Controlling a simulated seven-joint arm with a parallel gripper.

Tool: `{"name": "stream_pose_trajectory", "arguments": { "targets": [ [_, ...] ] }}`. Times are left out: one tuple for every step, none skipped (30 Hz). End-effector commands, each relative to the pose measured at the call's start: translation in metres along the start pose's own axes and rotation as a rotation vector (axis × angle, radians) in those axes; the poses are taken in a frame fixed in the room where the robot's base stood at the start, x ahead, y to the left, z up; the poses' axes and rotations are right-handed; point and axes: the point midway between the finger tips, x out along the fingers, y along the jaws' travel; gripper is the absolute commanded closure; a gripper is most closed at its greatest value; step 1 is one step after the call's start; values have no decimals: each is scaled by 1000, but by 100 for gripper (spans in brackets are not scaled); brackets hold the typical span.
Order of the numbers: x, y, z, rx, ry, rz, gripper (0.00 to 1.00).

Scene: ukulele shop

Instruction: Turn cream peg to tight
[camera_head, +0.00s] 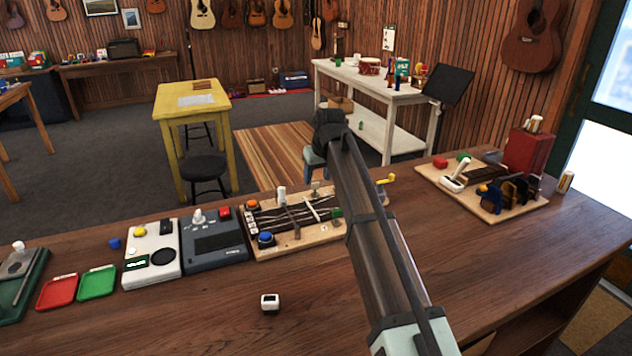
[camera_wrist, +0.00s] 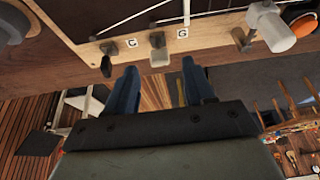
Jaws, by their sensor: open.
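The tuning board (camera_head: 300,231) lies on the wooden counter, with strings across it. The pale peg is ahead of the gap between the fingertips, and I see no contact. A dark peg (camera_wrist: 107,62) is left of it and another dark peg (camera_wrist: 243,39) is to the right. A whitish cylinder (camera_wrist: 278,31) stands near the orange button (camera_wrist: 302,22).
On the counter, a grey device (camera_head: 214,246), a white device (camera_head: 152,257) and red and green trays (camera_head: 97,283) are left of the board. A small white box (camera_head: 270,302) is in front. Another wooden board (camera_head: 425,174) with tools is at right. The front counter is mostly clear.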

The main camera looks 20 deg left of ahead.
Motion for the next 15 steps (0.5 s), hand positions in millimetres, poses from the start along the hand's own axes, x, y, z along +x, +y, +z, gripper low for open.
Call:
{"name": "stream_pose_trajectory", "arguments": {
  "targets": [
    [7,0,0,0,-1,0,47],
    [11,0,0,0,0,0,47],
    [15,0,0,0,0,0,47],
    [18,0,0,0,0,0,47],
    [21,0,0,0,0,0,47],
    [24,0,0,0,0,0,47],
    [26,0,0,0,0,0,47],
    [28,0,0,0,0,0,47],
    [29,0,0,0,1,0,47],
    [30,0,0,0,1,0,47],
    [31,0,0,0,1,0,47],
    [31,0,0,0,2,0,47],
    [32,0,0,0,2,0,47],
    [32,0,0,0,2,0,47],
    [32,0,0,0,2,0,47]
  ]
}}
